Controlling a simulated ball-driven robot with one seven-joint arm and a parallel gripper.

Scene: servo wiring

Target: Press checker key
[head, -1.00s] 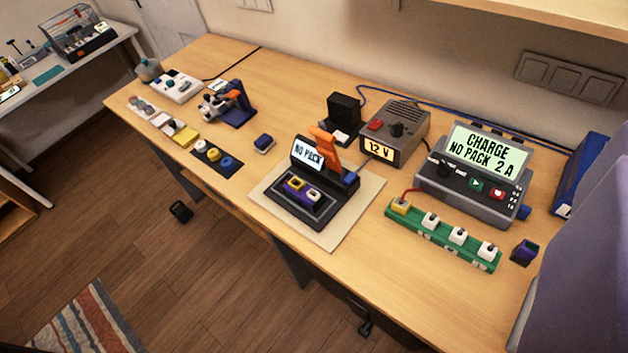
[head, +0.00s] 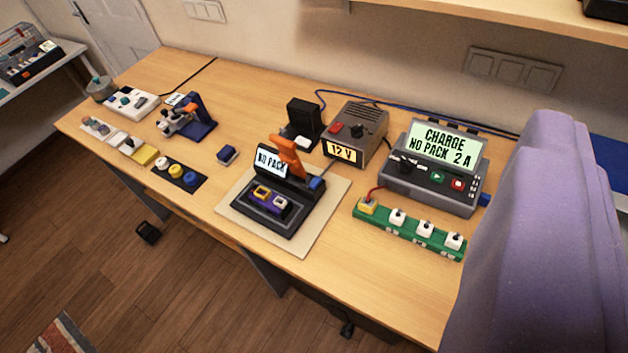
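A black checker (head: 268,207) with a small lit screen (head: 271,161) reading "NO PACK" sits on a beige mat (head: 318,222) in the middle of the bench. An orange lever (head: 287,153) rises at its back. A blue block (head: 317,183) sits at its right side. Its front tray holds a purple part (head: 270,199) with a yellow and a white piece. I cannot tell which part is the key. A large purple shape, probably part of my arm, fills the right side. My gripper's fingers are not in view.
A charger (head: 438,164) reads "CHARGE NO PACK 2 A". A grey supply (head: 358,131) reads "12 V". A green strip (head: 409,233) lies in front of the charger. A black stand (head: 302,124) is behind the checker; a blue block (head: 227,154) lies left.

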